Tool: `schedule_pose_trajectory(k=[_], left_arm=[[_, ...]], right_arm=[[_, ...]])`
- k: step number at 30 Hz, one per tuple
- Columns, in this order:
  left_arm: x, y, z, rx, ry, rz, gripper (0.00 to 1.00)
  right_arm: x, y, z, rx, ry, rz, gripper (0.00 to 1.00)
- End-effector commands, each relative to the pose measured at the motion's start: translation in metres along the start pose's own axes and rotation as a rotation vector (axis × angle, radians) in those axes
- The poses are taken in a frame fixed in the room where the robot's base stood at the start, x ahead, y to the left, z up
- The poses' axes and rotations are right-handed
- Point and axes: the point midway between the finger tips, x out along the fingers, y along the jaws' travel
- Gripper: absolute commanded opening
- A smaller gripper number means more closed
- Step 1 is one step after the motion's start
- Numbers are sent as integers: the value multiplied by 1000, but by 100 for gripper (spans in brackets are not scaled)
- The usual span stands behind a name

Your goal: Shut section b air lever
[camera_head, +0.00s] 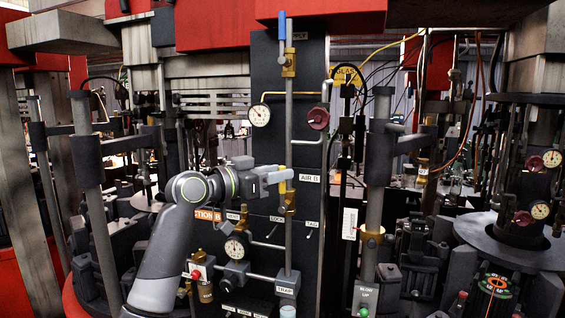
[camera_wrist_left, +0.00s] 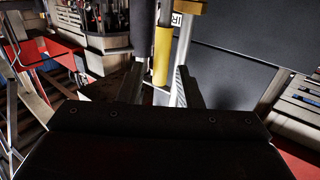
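The section B air lever has a yellow handle (camera_head: 283,186) that stands upright along a vertical grey pipe, left of the AIR B label (camera_head: 310,179). A brass valve body (camera_head: 289,203) sits just below it. My left gripper (camera_head: 284,176) is at the handle and partly hides it. In the left wrist view the yellow handle (camera_wrist_left: 162,55) stands between the two spread fingers (camera_wrist_left: 158,82), with a gap visible on both sides. The gripper looks open and not clamped on it. My right gripper does not show.
A blue-handled lever (camera_head: 282,25) stands upright higher on the same pipe. Gauges (camera_head: 259,115) (camera_head: 235,248) and a red handwheel (camera_head: 318,118) are close around the arm. The dark panel (camera_head: 266,75) lies behind. Small toggles and an orange section sign (camera_head: 207,214) sit lower down.

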Motion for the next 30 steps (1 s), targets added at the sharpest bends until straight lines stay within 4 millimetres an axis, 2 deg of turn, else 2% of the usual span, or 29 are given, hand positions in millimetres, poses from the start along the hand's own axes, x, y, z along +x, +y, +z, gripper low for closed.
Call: schedule_pose_trajectory(k=[6,16,24,30], left_arm=[[18,0,0,-2,0,0,32],[21,0,1,0,1,-1,32],[21,0,0,0,0,-1,0],[21,0,0,0,0,-1,0]], right_arm=[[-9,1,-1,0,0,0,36],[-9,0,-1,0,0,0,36],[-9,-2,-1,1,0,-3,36],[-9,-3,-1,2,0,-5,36]])
